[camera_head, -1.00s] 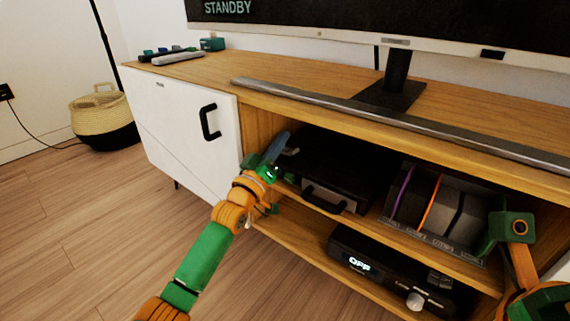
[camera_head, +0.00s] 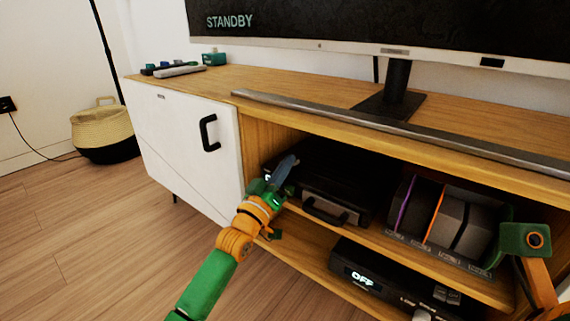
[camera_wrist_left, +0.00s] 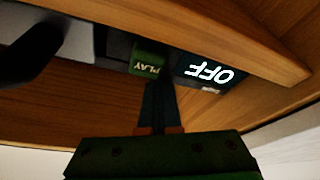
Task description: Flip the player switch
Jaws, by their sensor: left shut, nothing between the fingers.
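The player (camera_head: 345,172) is a dark box with a front handle on the upper shelf of the open cabinet bay. My left gripper (camera_head: 287,168) is at the left end of its front, shut and empty, and covers much of that part. In the left wrist view, the green switch marked PLAY (camera_wrist_left: 149,60) sits beside the player's display (camera_wrist_left: 211,72), which reads OFF. The shut fingers of my left gripper (camera_wrist_left: 158,92) point at the switch. Their tips are just below it in the picture; I cannot tell whether they touch. Of my right arm only links show, at the right edge.
The cabinet's shelf edge (camera_wrist_left: 245,38) runs close by the left fingers. A lower black device (camera_head: 385,283) also reads OFF. Upright cases (camera_head: 440,215) stand right of the player. A white door (camera_head: 185,140) closes the left bay. Open floor (camera_head: 110,235) lies left.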

